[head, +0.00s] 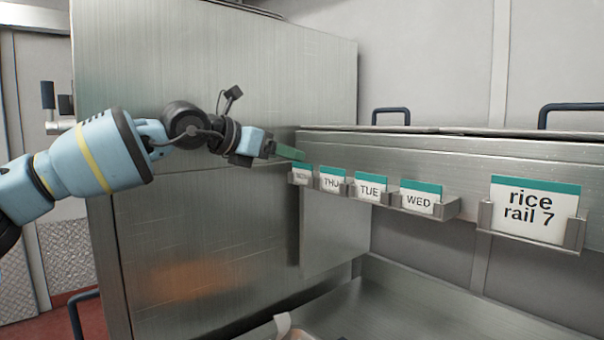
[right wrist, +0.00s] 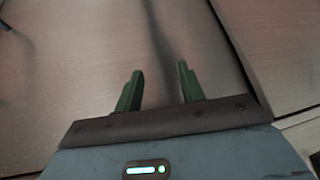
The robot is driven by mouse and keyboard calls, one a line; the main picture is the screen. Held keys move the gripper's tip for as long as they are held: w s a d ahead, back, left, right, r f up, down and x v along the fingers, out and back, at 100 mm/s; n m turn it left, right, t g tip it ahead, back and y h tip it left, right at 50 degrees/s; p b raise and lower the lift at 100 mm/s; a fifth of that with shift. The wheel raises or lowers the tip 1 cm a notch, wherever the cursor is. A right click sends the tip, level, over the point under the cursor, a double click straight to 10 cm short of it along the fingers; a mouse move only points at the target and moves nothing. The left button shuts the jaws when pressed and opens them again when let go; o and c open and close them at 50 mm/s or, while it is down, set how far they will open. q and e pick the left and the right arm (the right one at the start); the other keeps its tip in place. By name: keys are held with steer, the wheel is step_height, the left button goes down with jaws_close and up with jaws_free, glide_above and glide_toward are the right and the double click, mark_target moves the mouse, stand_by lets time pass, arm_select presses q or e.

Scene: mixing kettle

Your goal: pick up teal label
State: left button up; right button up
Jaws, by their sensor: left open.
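Several white labels with teal top bands stand in small metal holders on the steel rail. The leftmost label (head: 302,175) has lettering too small to read surely. To its right are the THU label (head: 332,181), the TUE label (head: 370,189) and the WED label (head: 420,198). A larger label (head: 535,208) reads "rice rail 7". My left gripper (head: 290,152) is open, its green fingers just above and left of the leftmost label. Whether they touch it I cannot tell. My right gripper (right wrist: 158,88) is open and empty in the right wrist view.
A tall steel cabinet (head: 200,100) stands behind my left arm. Steel lids with dark handles (head: 391,112) lie above the rail. A steel tray or counter (head: 400,300) runs below, with a partly cut-off object (head: 285,328) at the bottom edge.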

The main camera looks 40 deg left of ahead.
mark_target(301, 171)
arm_select(q)
steer(key=shift+f+p+x, duration=0.2)
steer(key=shift+p+x, duration=0.1)
steer(key=shift+x, duration=1.05)
steer(key=shift+f+p+x, duration=0.25)
steer(key=shift+x, duration=1.05)
steer(key=shift+s, duration=0.15)
steer(key=c, duration=0.7)
